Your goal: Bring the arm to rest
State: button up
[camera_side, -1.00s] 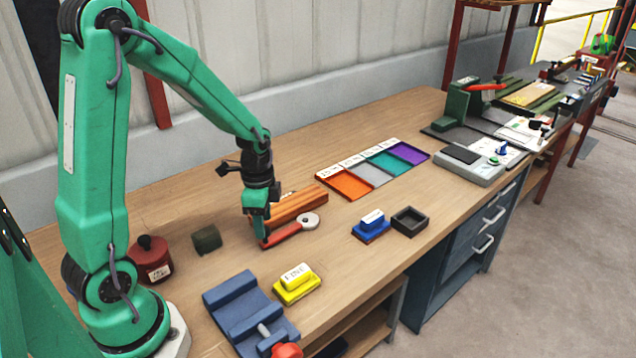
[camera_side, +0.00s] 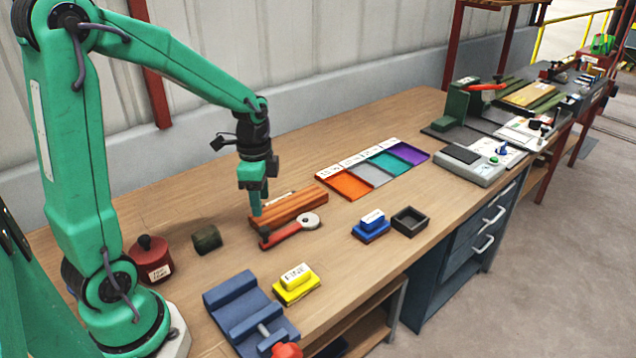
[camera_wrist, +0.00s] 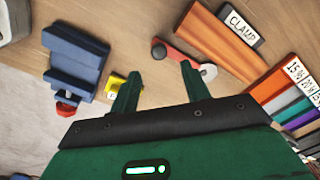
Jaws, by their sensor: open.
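My gripper (camera_side: 256,207) hangs fingers-down above the workbench (camera_side: 190,205), close to the orange-brown wooden block (camera_side: 300,203) and a red-handled tool with a round grey end (camera_side: 284,234). In the wrist view my gripper (camera_wrist: 160,75) has its two fingers spread, with nothing held between them. The red-handled tool (camera_wrist: 176,53) lies on the bench beyond the fingertips, beside the wooden block (camera_wrist: 205,38) with its CLAMP label.
A dark red container (camera_side: 151,262) and a dark green block (camera_side: 207,240) stand near my base. A blue vise-like fixture (camera_side: 248,312), yellow block (camera_side: 297,287), blue block (camera_side: 371,228) and black tray (camera_side: 409,221) line the front. Coloured bins (camera_side: 345,188) lie behind.

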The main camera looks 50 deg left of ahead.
jog(key=shift+r, duration=0.1)
jog(key=s+d+r+n+t, duration=0.5)
jog(key=s+d+r+n, duration=0.3)
jog(key=r, duration=0.4)
jog(key=shift+s+d+r+n+t, duration=0.3)
jog(key=shift+s+n, duration=0.3)
jog(key=shift+s, duration=0.7)
